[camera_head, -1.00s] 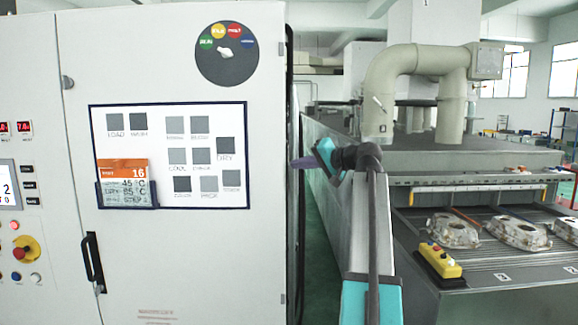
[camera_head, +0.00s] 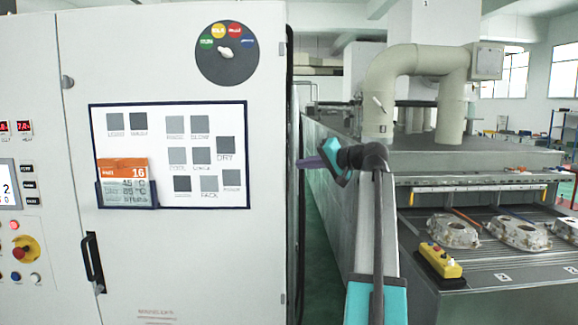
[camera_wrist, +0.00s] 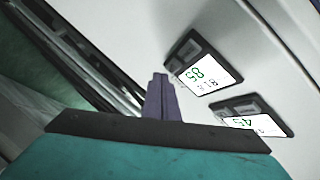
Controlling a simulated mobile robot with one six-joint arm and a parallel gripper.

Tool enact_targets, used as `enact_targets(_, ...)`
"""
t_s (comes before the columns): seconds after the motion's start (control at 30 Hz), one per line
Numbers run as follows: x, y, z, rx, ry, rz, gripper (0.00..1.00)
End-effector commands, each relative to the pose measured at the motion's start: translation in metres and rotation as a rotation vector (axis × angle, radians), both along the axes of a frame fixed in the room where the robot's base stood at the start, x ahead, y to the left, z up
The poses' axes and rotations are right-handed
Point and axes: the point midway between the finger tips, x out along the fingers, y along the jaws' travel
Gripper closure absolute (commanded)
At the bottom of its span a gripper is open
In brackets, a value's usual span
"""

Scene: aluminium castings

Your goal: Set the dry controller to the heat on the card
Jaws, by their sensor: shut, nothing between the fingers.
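The card (camera_head: 123,180) with an orange top marked 16 sits in a dark holder on the white cabinet door. Its lines seem to read 45 °C and, by the word DRY, 85 °C; the small print is blurred. In the wrist view two black-framed controllers are on a pale panel, turned nearly upside down. The upper controller (camera_wrist: 203,75) shows green digits like 85; the lower controller (camera_wrist: 262,122) shows 45. Their name labels cannot be read. My gripper (camera_wrist: 160,78) is shut and empty, its purple fingertips left of the upper controller. It also shows in the head view (camera_head: 302,163), beside the cabinet's right edge.
The white cabinet (camera_head: 190,270) stands at the left, with a door handle (camera_head: 93,262) and a red stop button (camera_head: 19,252). A conveyor with metal castings (camera_head: 452,231) and a yellow button box (camera_head: 440,261) is at the right.

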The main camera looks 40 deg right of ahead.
Motion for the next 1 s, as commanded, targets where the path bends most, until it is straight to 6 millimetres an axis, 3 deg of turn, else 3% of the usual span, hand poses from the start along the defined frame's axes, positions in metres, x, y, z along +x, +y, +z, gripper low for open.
enact_targets(0.7,-0.028,-0.034,0.0,0.001,0.0,0.0,1.0)
enact_targets(1.0,-0.031,-0.037,0.0,0.0,0.001,0.001,1.0)
